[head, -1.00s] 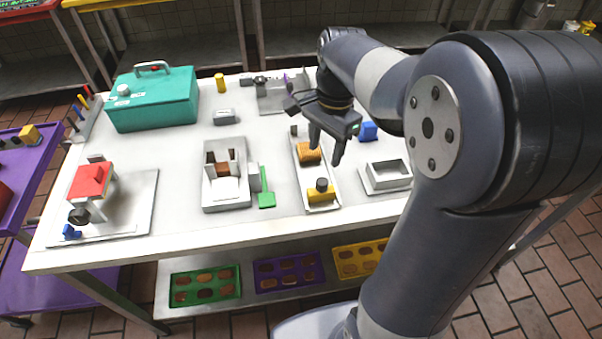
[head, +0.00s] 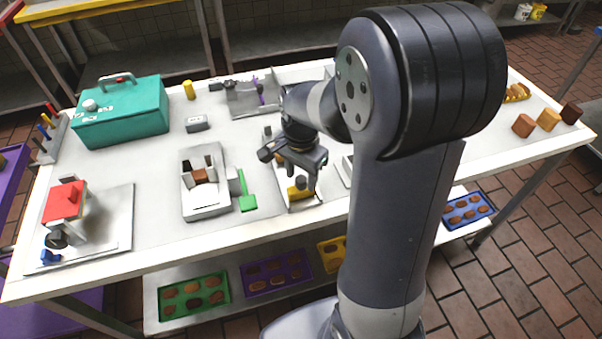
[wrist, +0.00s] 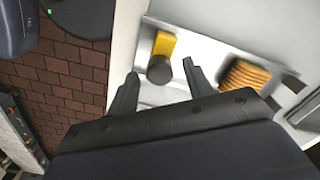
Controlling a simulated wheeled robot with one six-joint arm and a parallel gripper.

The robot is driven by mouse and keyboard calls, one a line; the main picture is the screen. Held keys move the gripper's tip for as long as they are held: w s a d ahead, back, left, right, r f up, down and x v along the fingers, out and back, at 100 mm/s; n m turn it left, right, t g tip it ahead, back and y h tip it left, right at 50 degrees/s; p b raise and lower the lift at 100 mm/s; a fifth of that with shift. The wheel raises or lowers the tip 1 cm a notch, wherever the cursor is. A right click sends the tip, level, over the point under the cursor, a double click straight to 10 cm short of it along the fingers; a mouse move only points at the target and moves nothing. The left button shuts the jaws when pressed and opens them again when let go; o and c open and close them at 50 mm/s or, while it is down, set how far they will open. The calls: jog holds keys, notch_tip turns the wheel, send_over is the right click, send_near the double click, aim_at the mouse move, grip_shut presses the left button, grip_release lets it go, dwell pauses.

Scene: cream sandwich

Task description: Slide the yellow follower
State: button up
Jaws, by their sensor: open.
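The yellow follower (head: 297,193) is a yellow block with a dark round knob, at the near end of a narrow pale tray (head: 304,206). In the wrist view the follower (wrist: 165,43) shows with its knob between my fingertips. A ridged orange-brown piece (wrist: 243,76) lies in the same tray beyond it, mostly hidden by my gripper in the head view. My gripper (head: 303,180) is open and points down over the follower. The wrist view shows its two fingers (wrist: 160,70) apart, one either side of the knob. I cannot tell whether they touch it.
Left of the tray are a green spatula (head: 248,203) and a grey holder with a brown piece (head: 206,212). A teal box (head: 122,118) and a red-topped device (head: 65,203) stand farther left. My arm hides part of the table to the right.

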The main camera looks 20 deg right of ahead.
jog(key=shift+c, duration=0.3)
grip_shut()
dwell(0.3)
